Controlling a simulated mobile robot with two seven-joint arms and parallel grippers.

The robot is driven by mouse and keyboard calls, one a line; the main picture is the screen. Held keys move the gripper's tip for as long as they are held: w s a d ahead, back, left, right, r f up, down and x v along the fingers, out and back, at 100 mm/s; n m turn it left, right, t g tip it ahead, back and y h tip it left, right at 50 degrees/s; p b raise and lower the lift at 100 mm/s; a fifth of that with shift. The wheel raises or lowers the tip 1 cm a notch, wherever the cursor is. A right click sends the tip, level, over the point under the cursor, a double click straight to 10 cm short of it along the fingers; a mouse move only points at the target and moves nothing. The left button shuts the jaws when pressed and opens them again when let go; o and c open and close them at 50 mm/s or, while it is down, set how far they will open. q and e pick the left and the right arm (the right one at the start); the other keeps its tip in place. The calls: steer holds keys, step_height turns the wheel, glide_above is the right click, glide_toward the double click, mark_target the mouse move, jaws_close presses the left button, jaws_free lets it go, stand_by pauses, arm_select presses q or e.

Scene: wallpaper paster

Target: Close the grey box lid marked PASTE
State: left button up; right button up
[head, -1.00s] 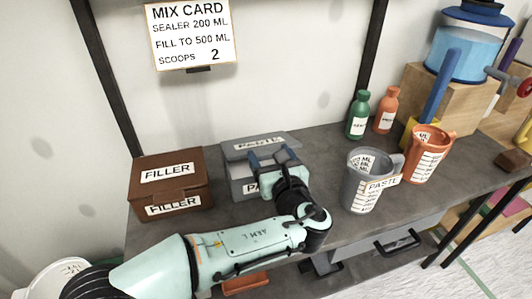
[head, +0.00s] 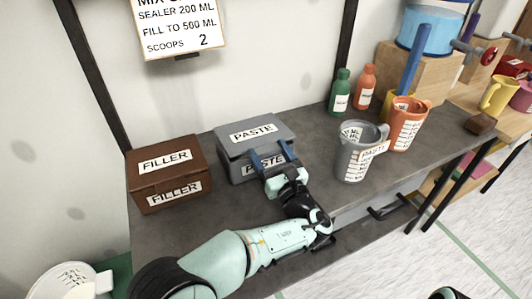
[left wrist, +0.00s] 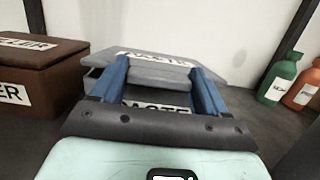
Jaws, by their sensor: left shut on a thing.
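The grey box (head: 232,170) marked PASTE stands on the dark bench. In the left wrist view the lid (left wrist: 155,67) shows between the fingers, with the box's front label below, partly hidden. My right gripper is not in view.
A brown FILLER box (head: 140,178) stands left of the grey box. A grey PASTE jug (head: 345,160), an orange jug (head: 402,135) and green (head: 341,95) and orange (head: 365,88) bottles stand to the right. The bench front is clear.

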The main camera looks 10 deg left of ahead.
arm_select(q)
steer(key=shift+w+a, duration=0.1)
steer(key=shift+a, duration=0.15)
steer(key=o, duration=1.5)
steer(key=shift+w, duration=0.1)
steer(key=v, duration=0.4)
steer(key=p+v, duration=0.1)
steer(key=v, duration=0.4)
steer(key=p+v, duration=0.1)
steer(key=v, duration=0.4)
steer(key=shift+w+d, duration=0.15)
steer(key=shift+d, duration=0.2)
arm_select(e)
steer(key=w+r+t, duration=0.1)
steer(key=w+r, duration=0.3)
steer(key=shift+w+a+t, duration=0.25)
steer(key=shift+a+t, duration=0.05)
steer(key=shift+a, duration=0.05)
